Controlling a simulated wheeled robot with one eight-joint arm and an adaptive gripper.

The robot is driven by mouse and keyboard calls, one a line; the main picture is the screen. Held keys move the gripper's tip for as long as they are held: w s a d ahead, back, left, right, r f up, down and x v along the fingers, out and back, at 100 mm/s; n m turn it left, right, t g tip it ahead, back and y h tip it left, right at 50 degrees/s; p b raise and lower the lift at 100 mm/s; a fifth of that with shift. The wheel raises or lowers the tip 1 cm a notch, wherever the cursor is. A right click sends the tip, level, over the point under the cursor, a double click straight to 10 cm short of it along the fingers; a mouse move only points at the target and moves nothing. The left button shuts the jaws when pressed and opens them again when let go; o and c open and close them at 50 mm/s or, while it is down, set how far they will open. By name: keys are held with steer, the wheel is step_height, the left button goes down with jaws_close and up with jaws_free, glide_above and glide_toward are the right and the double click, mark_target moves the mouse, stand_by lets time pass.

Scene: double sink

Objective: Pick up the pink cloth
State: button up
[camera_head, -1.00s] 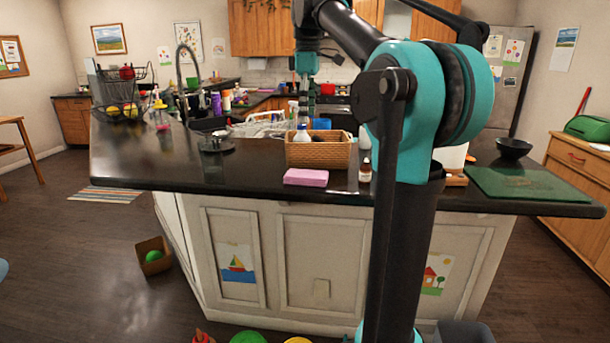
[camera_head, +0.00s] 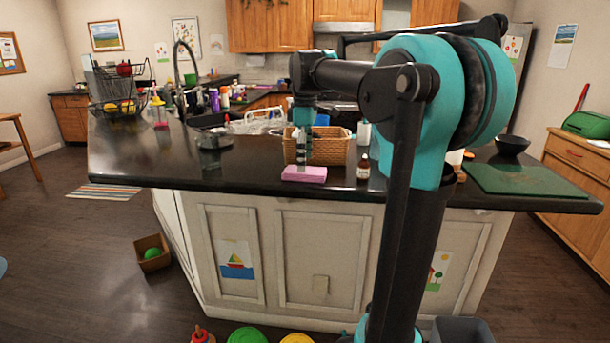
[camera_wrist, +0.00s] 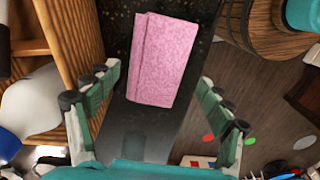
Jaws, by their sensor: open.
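The pink cloth (camera_head: 304,174) lies folded in a flat rectangle on the dark counter near its front edge. In the wrist view the cloth (camera_wrist: 161,60) lies ahead of my gripper, in line with the space between the fingers. My gripper (camera_wrist: 160,100) is open and empty, one finger on each side of that space. In the head view my gripper (camera_head: 302,150) hangs pointing down, just above the cloth and in front of the basket. I cannot tell the exact height between fingertips and cloth.
A wicker basket (camera_head: 329,150) stands just behind the cloth; its wall (camera_wrist: 70,60) is close to the left finger in the wrist view. A small brown bottle (camera_head: 363,167) stands to the right of the cloth. The counter (camera_head: 225,178) is clear to the left.

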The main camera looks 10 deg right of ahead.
steer(key=shift+f, duration=1.2)
steer(key=c, duration=1.1)
steer(key=shift+r, duration=0.15)
steer(key=shift+c, duration=0.2)
step_height(320, 180, up, 20)
steer(key=o, duration=0.4)
steer(key=c, duration=0.4)
steer(key=shift+d, duration=0.1)
